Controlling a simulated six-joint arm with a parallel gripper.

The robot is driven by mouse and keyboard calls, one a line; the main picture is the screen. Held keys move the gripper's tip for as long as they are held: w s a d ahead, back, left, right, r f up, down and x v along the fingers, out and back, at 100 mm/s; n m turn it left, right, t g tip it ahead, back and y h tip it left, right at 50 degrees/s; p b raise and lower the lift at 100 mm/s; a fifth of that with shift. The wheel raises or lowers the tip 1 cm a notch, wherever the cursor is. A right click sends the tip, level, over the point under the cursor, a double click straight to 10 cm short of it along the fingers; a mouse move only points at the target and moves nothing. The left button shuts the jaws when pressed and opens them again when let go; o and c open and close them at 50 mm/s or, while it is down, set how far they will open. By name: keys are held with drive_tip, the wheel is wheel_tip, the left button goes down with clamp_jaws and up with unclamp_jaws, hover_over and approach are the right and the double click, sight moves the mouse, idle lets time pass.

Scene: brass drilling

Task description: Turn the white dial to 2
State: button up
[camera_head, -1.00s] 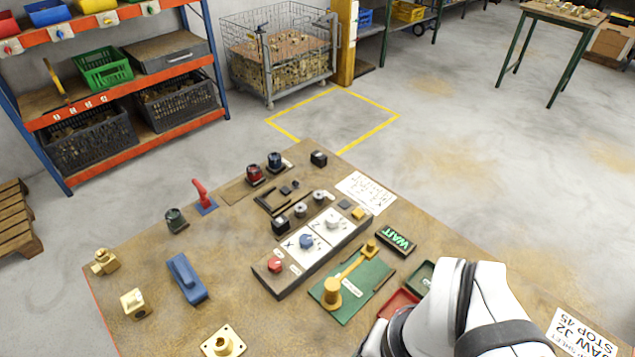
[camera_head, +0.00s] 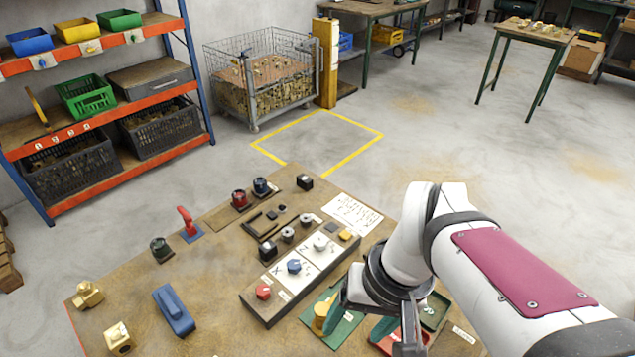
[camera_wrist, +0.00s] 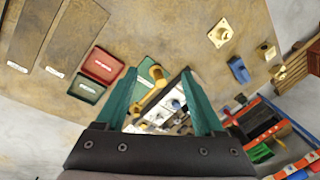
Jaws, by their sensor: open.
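The white dial (camera_head: 320,243) sits on the white plate marked Z on the control panel (camera_head: 259,309). A blue dial (camera_head: 294,266) is on the plate marked X, and a red knob (camera_head: 263,291) is at the panel's near end. My gripper (camera_head: 360,318) is open and empty, with green fingers, to the lower right of the panel and apart from the white dial. In the wrist view my gripper (camera_wrist: 159,75) points over the bench, with the panel's white plates partly between and behind its fingers. The dial's setting is too small to read.
A yellow lever on a green plate (camera_head: 348,322) is partly hidden by my gripper. Red (camera_wrist: 103,65) and green trays are beside it. A blue block (camera_head: 173,309), brass fittings (camera_head: 118,338) and several small knobs stand around the panel. A paper sheet (camera_head: 352,213) lies behind it.

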drive_tip(key=w+f+n+t, duration=0.15)
drive_tip(key=w+n, duration=0.45)
drive_tip(key=w, duration=1.1)
drive_tip(key=n+t, duration=0.1)
drive_tip(key=n, duration=0.3)
approach(321, 242)
drive_tip(key=shift+y, duration=0.4)
drive_tip(key=x, duration=0.8)
drive_tip(key=shift+d+f, duration=0.3)
clamp_jaws()
